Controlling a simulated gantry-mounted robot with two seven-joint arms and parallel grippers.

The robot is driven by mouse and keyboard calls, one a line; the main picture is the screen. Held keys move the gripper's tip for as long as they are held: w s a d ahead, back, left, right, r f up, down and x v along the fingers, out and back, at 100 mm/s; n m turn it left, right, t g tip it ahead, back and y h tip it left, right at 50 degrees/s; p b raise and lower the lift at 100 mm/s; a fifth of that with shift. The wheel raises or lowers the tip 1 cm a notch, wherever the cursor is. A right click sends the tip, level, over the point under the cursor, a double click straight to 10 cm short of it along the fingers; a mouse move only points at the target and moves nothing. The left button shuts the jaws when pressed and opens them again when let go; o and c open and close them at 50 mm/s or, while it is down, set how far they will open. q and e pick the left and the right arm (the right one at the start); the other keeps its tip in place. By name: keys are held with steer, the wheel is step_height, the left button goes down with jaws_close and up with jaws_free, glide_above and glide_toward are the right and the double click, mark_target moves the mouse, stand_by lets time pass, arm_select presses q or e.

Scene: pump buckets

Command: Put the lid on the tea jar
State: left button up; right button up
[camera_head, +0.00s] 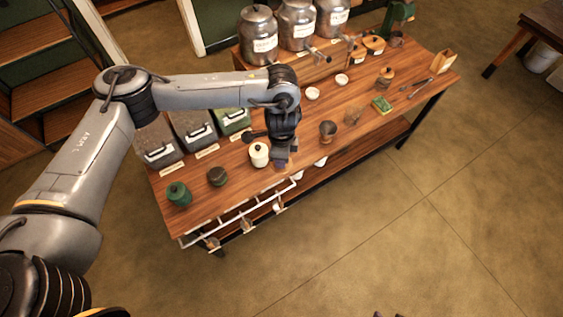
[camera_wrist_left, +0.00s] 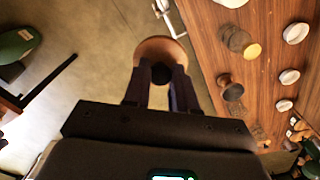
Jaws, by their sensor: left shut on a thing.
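I cannot tell for certain which one is the tea jar. Two dark tips of my right gripper (camera_head: 387,315) show apart at the bottom edge.
The wooden table (camera_head: 225,203) has a front rail (camera_head: 240,213) with hanging items. A green jar (camera_head: 178,194) and a dark pot (camera_head: 217,177) stand at left. White bowls (camera_head: 312,93), a green packet (camera_head: 381,105) and large metal canisters (camera_head: 259,35) stand farther back.

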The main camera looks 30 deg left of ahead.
arm_select(q)
steer(key=w+a+f+m+p, duration=0.1)
steer(key=w+a+f+m, duration=0.15)
steer(key=a+m, duration=0.85)
steer(key=s+a+f+m+p, duration=0.1)
steer(key=s+a+f+m, duration=0.3)
steer(key=a, duration=0.3)
steer(key=s+a+f+m+p, duration=0.1)
steer(key=s+a+f, duration=0.3)
steer(key=s+a, duration=0.3)
steer(key=f+b, duration=0.1)
steer(key=f, duration=0.1)
steer(key=f+b, duration=0.4)
steer(key=shift+a, duration=0.3)
steer(key=shift+w, duration=0.1)
steer(key=shift+f, duration=0.15)
steer(key=shift+f+b, duration=0.25)
steer(key=shift+b, duration=0.15)
stand_by(0.7)
